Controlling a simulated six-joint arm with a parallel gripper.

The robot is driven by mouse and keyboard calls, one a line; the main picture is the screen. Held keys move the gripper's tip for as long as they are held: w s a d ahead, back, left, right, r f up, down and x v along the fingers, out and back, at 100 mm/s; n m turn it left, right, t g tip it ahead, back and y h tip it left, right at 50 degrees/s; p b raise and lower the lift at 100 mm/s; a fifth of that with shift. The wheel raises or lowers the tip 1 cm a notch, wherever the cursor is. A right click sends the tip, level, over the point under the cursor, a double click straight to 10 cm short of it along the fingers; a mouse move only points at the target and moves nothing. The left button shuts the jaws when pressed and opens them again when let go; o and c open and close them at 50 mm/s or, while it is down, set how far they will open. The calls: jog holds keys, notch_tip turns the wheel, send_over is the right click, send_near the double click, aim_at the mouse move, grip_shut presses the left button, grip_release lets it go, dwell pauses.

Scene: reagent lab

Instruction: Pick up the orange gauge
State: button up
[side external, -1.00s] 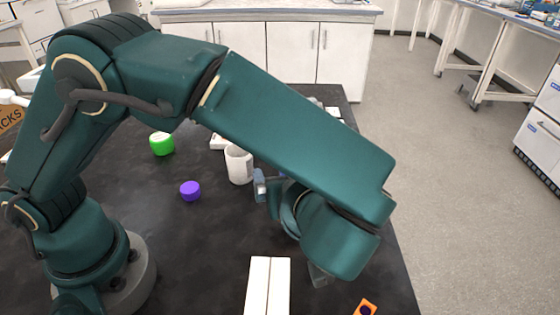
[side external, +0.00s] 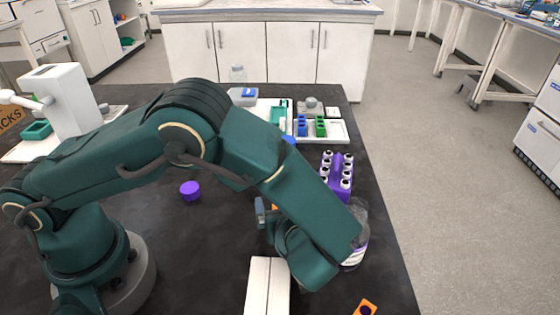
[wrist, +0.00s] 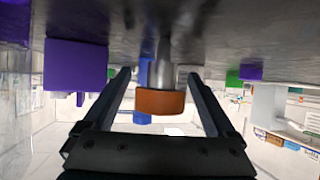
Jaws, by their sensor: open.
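An orange round body with a metal stem (wrist: 160,102), seemingly the orange gauge, is between the two fingers of my gripper (wrist: 159,76) in the wrist view. The fingers are open, with a gap on each side of the orange body. In the side view, my gripper (side external: 266,212) is low over the black table, largely hidden by my arm, with only a sliver of orange showing beside a finger. Another orange piece with a dark round spot (side external: 365,308) lies at the bottom edge of the side view.
A purple cap (side external: 190,190) stands left of my gripper. A purple rack of vials (side external: 340,178) and a clear bottle (side external: 355,250) are to the right, the bottle close to my arm. A white box (side external: 267,285) is in front. Trays with coloured racks stand behind.

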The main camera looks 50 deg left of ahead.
grip_shut()
jog(key=shift+r, duration=0.1)
dwell(0.3)
